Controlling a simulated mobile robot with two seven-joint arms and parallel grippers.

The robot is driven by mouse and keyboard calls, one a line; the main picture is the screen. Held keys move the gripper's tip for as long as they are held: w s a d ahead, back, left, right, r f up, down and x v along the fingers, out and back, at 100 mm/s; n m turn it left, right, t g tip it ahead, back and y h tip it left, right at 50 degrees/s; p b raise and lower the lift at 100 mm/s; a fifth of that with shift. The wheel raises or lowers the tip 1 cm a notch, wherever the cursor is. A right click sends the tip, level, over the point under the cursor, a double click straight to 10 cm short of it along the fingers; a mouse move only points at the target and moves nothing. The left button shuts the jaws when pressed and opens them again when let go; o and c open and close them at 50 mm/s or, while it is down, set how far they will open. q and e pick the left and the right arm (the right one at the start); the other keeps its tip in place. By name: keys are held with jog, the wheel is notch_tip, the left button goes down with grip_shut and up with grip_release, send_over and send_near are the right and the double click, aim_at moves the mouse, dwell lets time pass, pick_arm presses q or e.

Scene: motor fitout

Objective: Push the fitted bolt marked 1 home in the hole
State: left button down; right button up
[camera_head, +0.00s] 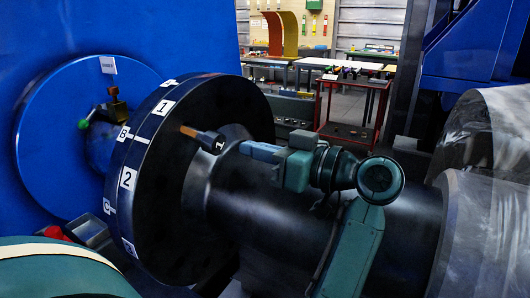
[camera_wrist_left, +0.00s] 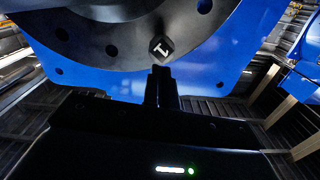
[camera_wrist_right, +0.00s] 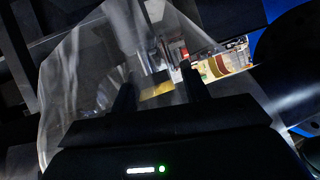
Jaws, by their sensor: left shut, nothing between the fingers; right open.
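The bolt marked 1 (camera_head: 213,142) has a dark head with a white 1 and a brownish shank. It sticks out from the face of the black flange (camera_head: 170,205), with part of its shank showing. The bolt head also shows in the left wrist view (camera_wrist_left: 161,47). My left gripper (camera_head: 246,149) is shut and empty, its fingertips just off the bolt head and pointing at it. In the left wrist view its fingers (camera_wrist_left: 161,72) end right at the head; I cannot tell whether they touch. My right gripper (camera_wrist_right: 160,90) is open and empty, seen only in its wrist view.
A blue disc (camera_head: 35,140) stands behind the flange. A thick dark shaft (camera_head: 400,240) runs right from the flange under my left arm. Clear plastic wrap (camera_head: 490,210) covers something at the right. A red trolley (camera_head: 350,128) stands beyond.

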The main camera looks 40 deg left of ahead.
aim_at(220, 140)
pick_arm(q)
jog(key=shift+s+a+b, duration=0.15)
jog(key=shift+a+b, duration=0.1)
jog(key=shift+a, duration=0.85)
jog(key=shift+s+a+b, duration=0.1)
jog(key=shift+a+b, duration=0.15)
jog(key=shift+a, duration=0.8)
jog(key=shift+a, duration=0.15)
jog(key=shift+a+p, duration=0.2)
jog(key=shift+p, duration=0.1)
jog(key=shift+s+a+p, duration=0.15)
jog(key=shift+a+p, duration=0.55)
jog(key=shift+a, duration=0.4)
jog(key=shift+s+a+p, duration=0.15)
jog(key=shift+a+p, duration=0.55)
jog(key=shift+a, duration=0.4)
jog(key=shift+a+p, duration=0.4)
jog(key=shift+a, duration=0.15)
